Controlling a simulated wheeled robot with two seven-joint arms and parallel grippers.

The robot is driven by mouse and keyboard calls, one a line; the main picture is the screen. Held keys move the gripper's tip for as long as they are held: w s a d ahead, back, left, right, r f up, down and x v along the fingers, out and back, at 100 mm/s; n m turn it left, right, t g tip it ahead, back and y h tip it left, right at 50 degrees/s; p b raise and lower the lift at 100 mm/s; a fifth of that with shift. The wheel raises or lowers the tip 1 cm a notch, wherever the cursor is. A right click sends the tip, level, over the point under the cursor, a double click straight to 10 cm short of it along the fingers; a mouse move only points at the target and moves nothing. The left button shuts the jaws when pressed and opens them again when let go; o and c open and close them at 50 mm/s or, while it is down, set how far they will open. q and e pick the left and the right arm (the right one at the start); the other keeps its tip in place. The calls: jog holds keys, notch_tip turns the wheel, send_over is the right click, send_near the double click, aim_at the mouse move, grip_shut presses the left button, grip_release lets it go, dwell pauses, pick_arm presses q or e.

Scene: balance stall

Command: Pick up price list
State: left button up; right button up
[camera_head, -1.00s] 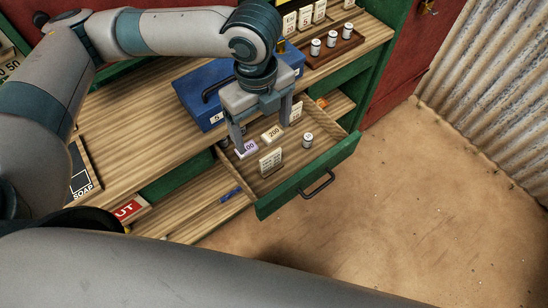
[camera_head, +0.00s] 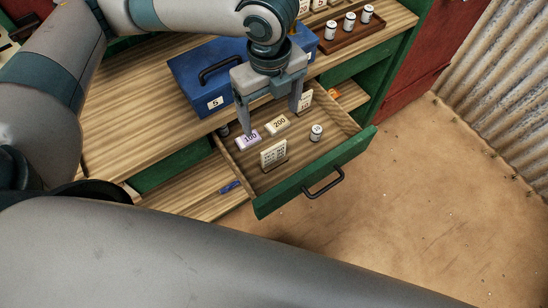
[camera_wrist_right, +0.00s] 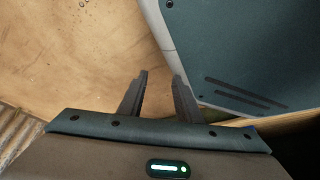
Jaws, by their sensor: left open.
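The price list (camera_head: 273,154), a small white card with lines of dark print, stands upright in the open wooden drawer (camera_head: 325,135), near its green front. My left gripper (camera_head: 269,118) is open and empty above the back of the drawer. Its fingers point down, apart from the price list, which is lower in the picture. The left finger is close to the purple-edged 100 tag (camera_head: 248,139); I cannot tell if it touches. My right gripper (camera_wrist_right: 160,77) is open and empty in the right wrist view, with bare ground beyond it.
A 200 tag (camera_head: 278,123), a small white canister (camera_head: 317,131) and another white card (camera_head: 305,102) are in the drawer. A blue box (camera_head: 190,85) stands on the counter behind. A tray (camera_head: 366,35) holds white canisters. Sandy floor lies right of the drawer.

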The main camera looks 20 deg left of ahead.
pick_arm(q)
jog(key=f, duration=0.1)
jog(key=p, duration=0.1)
send_over(274, 155)
jog(key=f, duration=1.1)
jog(key=shift+w+a+f, duration=0.1)
jog(key=shift+a, duration=0.3)
jog(key=shift+f, duration=0.1)
pick_arm(e)
jog(key=shift+g, duration=0.7)
jog(key=s, duration=0.1)
jog(key=s+d, duration=0.1)
jog(key=s, duration=0.1)
jog(key=s+d+f, duration=0.1)
jog(key=shift+s, duration=0.4)
jog(key=shift+w+r, duration=0.1)
jog(key=shift+w, duration=0.05)
